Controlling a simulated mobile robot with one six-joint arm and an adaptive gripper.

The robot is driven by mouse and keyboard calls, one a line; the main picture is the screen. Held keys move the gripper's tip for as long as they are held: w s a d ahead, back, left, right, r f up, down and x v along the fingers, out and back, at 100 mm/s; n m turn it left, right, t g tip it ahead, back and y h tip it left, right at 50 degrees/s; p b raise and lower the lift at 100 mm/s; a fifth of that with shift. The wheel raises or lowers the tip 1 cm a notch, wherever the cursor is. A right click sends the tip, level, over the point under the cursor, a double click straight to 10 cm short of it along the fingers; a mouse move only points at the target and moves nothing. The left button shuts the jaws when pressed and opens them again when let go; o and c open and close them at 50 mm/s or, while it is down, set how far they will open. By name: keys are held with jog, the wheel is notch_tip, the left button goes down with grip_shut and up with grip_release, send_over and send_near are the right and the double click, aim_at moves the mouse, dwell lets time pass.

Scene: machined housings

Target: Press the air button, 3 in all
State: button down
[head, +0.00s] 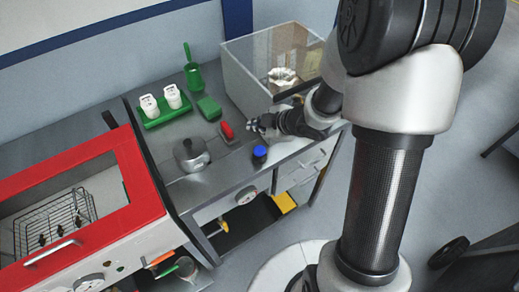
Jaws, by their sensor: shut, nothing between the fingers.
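My gripper (253,125) is shut and empty, low over the bench just right of a red rounded piece (226,130) on a dark base. A small black piece with a blue top (260,151) stands below the gripper in the head view, near the bench's front edge. No label shows, so I cannot tell which of these is the air button. A clear-walled box (242,82) stands behind the gripper, with a pale machined housing (283,76) inside. The gap between the fingertips and the red piece is too small to judge.
A metal pot (191,154) stands left of the gripper. Behind it are a green tray (166,118) with two white containers, a green block (209,107) and a green brush (192,76). A red-framed cabinet (130,170) stands at left. Bare bench lies around the pot.

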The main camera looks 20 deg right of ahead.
aim_at(258, 151)
notch_tip(258, 151, down, 8)
jog(key=b, duration=0.7)
dwell(1.0)
jog(key=shift+f+b, duration=0.3)
jog(key=shift+f, duration=0.1)
jog(key=shift+f+b, duration=0.7)
jog(key=shift+f, duration=0.1)
dwell(0.7)
jog(key=shift+r, duration=0.15)
jog(key=shift+r+p, duration=1.15)
jog(key=shift+p, duration=0.1)
notch_tip(258, 151, up, 5)
jog(key=p, duration=0.5)
